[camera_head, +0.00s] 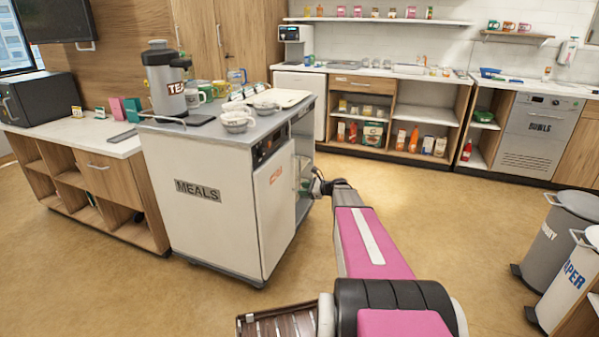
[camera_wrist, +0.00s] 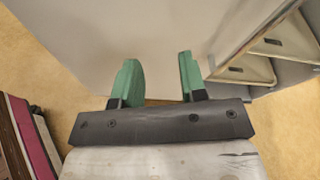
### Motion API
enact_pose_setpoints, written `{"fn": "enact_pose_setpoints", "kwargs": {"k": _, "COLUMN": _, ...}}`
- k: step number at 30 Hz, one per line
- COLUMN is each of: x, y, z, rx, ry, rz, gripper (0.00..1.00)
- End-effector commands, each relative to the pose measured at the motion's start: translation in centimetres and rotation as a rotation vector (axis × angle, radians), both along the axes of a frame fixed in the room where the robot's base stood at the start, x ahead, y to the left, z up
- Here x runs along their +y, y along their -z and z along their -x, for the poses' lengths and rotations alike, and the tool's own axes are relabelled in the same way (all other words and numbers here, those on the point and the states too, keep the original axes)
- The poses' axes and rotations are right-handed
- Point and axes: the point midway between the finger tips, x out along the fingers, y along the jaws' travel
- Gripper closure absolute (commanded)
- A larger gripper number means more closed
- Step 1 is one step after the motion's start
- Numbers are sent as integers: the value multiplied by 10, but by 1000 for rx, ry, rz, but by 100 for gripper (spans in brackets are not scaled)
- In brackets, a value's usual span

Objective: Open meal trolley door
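The meal trolley (camera_head: 215,220) is a white cabinet labelled MEALS with a grey top. Its white door (camera_head: 273,215), with an orange mark, is on the side facing right. An opening right of the door panel shows part of the inside. My gripper (camera_head: 321,186) is beside this opening, partly hidden by my arm. In the wrist view its two green fingers (camera_wrist: 158,72) are apart, with nothing visible between them. A pale panel (camera_wrist: 90,35) lies beyond them, and trays (camera_wrist: 275,45) show inside at right. I cannot tell how far the door is swung or whether a finger touches it.
A tea urn (camera_head: 166,80), mugs and bowls (camera_head: 236,121) stand on the trolley top. A low wooden cabinet (camera_head: 105,178) is at left. Bins (camera_head: 562,232) stand at right. The floor (camera_head: 440,215) between the trolley and bins is clear apart from my arm.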

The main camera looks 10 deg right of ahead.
Motion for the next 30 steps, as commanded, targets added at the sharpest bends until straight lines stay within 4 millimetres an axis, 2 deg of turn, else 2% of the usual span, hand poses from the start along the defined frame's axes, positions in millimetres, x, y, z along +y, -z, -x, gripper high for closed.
{"fn": "enact_pose_setpoints", "kwargs": {"k": 1, "x": -24, "y": -2, "z": -23, "rx": 18, "ry": 57, "rz": -92, "gripper": 61}}
{"fn": "enact_pose_setpoints", "kwargs": {"k": 4, "x": -55, "y": -12, "z": -44, "rx": 46, "ry": 142, "rz": -258, "gripper": 61}}
{"fn": "enact_pose_setpoints", "kwargs": {"k": 6, "x": -71, "y": -18, "z": -54, "rx": 58, "ry": 179, "rz": -340, "gripper": 61}}
{"fn": "enact_pose_setpoints", "kwargs": {"k": 10, "x": -85, "y": -23, "z": -61, "rx": 71, "ry": 212, "rz": -418, "gripper": 61}}
{"fn": "enact_pose_setpoints", "kwargs": {"k": 14, "x": -80, "y": -24, "z": -68, "rx": 72, "ry": 216, "rz": -429, "gripper": 61}}
{"fn": "enact_pose_setpoints", "kwargs": {"k": 30, "x": -21, "y": -24, "z": -129, "rx": 70, "ry": 214, "rz": -425, "gripper": 61}}
